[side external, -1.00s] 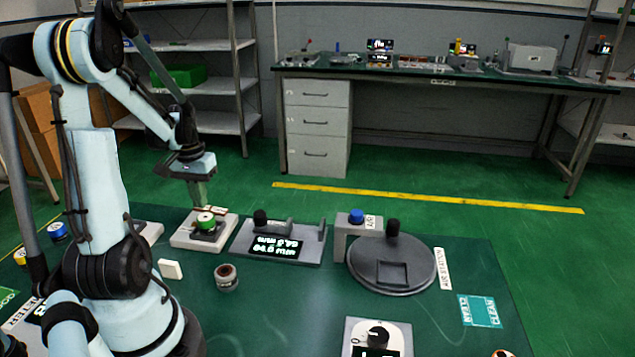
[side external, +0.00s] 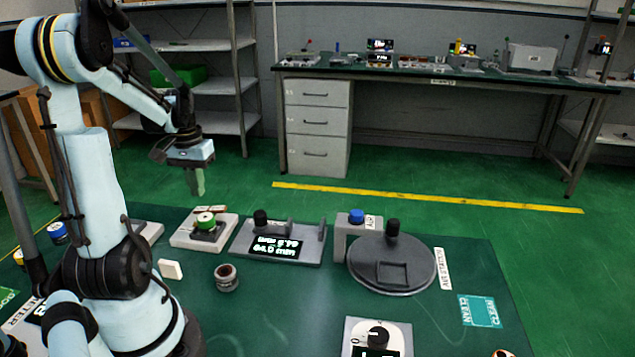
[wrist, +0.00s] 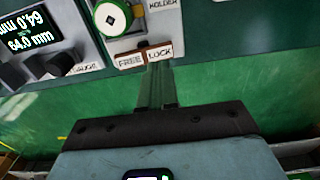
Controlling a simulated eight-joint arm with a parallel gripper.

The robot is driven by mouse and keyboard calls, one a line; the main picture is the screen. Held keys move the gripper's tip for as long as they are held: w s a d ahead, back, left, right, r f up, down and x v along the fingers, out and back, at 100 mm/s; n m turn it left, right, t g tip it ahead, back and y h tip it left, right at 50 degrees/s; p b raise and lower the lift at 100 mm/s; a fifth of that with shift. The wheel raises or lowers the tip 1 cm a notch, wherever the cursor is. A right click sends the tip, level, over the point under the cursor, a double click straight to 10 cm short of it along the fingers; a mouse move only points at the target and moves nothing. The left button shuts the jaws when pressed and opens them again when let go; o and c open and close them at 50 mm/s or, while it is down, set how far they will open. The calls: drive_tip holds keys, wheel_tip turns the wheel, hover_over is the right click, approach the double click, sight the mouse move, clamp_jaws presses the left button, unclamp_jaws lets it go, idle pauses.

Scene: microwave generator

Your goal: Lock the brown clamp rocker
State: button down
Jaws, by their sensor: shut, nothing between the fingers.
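The brown clamp rocker (wrist: 143,45) shows in the wrist view at the edge of the pale holder block, by the FREE and LOCK labels. Its tilt is hard to make out, and in the side view it is too small to tell. The holder (side external: 180,240) carries a round part with a green rim (side external: 206,220), whose pale face also shows in the wrist view (wrist: 110,17). My gripper (side external: 197,192) is shut and empty, pointing down above and behind the holder, apart from it. In the wrist view its fingertips (wrist: 158,72) lie just below the LOCK label.
A gauge with a lit display (side external: 277,247) stands right of the holder. Further right are the air station (side external: 365,280) and a blue-topped button block (side external: 345,235). A dark-topped cylinder (side external: 226,283) and a small white block (side external: 171,269) lie in front. Space above the holder is clear.

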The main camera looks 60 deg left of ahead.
sight(202, 209)
wheel_tip(202, 209, up, 3)
drive_tip(key=shift+r, duration=0.1)
idle(0.4)
drive_tip(key=w+d+r+m+t+y, duration=0.1)
drive_tip(key=w+d+m, duration=0.1)
drive_tip(key=w+d, duration=0.35)
drive_tip(key=w+d+r+m+t+y, duration=0.1)
drive_tip(key=w+d+m+t, duration=0.15)
drive_tip(key=d, duration=0.55)
drive_tip(key=w+d+m+t+h, duration=0.2)
drive_tip(key=d+m+t, duration=0.1)
drive_tip(key=d, duration=1.4)
drive_tip(key=shift+r+m+t, duration=0.3)
drive_tip(key=shift+m+t, duration=0.05)
drive_tip(key=shift+m, duration=0.4)
